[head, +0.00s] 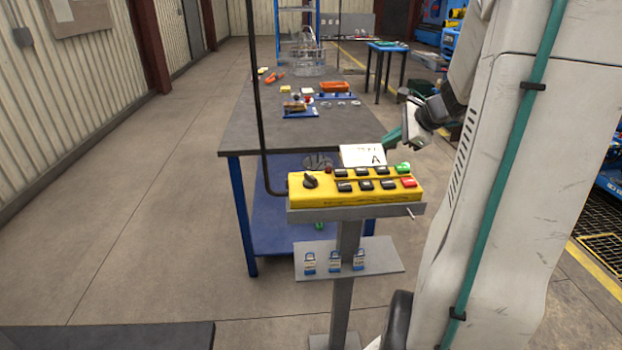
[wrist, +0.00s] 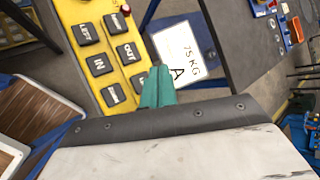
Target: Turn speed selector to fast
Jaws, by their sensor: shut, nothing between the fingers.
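The yellow control box (head: 328,191) sits on a grey post in the head view. Its speed selector, a black rotary knob (head: 310,181), is at the left end of the box; which setting it points to is too small to read. Black push buttons, a green one and a red one fill the rest. My gripper (head: 393,138) is shut and empty, behind and above the right end of the box. In the wrist view its green fingertips (wrist: 158,80) are together beside the buttons of the yellow box (wrist: 76,12). The knob is not in the wrist view.
A white card (head: 362,155) marked A stands behind the box. A dark cable rises at the box's left. A shelf (head: 385,257) with blue padlocks is below. A workbench (head: 240,125) with small items lies behind. Floor to the left is clear.

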